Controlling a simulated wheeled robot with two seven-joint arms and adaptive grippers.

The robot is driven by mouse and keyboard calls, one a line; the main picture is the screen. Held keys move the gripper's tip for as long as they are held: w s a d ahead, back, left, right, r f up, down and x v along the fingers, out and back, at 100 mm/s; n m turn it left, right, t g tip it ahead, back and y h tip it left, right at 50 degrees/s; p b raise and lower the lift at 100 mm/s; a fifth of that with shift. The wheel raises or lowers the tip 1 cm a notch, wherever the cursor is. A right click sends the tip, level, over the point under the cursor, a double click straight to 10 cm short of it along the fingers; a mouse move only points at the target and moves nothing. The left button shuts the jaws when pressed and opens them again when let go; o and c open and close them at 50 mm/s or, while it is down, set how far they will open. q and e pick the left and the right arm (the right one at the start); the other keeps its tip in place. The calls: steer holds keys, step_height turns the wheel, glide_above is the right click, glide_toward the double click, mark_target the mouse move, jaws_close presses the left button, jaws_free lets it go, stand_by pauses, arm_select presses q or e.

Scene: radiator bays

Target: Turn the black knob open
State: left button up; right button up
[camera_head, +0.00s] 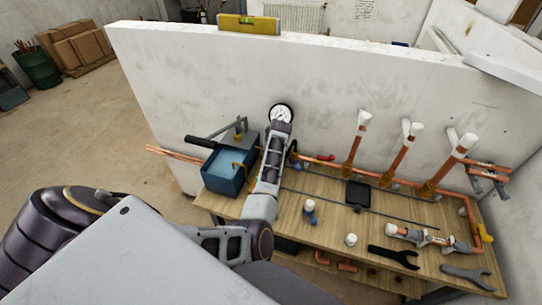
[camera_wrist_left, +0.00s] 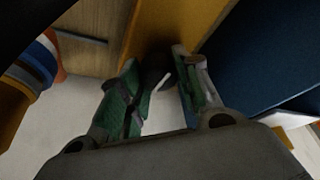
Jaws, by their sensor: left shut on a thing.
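My left gripper (camera_wrist_left: 160,80) shows in the left wrist view with two green-padded fingers. A dark, blurred piece, which looks like the black knob (camera_wrist_left: 155,66), sits between the fingertips, and the fingers are shut on it. How far the knob is turned cannot be told. In the head view my left arm reaches over the workbench to the white wall, and its forearm and wrist cover the gripper and the knob. A round white gauge (camera_head: 281,113) shows just beyond the wrist. My right gripper is not in view.
A blue bin (camera_head: 221,184) stands left of my arm and also shows close to the fingers in the wrist view (camera_wrist_left: 268,58). Copper pipes (camera_head: 402,152) rise along the wall. Black wrench (camera_head: 393,257), grey wrench (camera_head: 467,276) and small fittings lie on the wooden bench (camera_head: 330,228).

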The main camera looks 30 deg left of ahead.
arm_select(q)
steer(key=shift+n, duration=0.6)
steer(key=o, duration=1)
step_height(320, 180, up, 10)
stand_by(0.4)
stand_by(0.5)
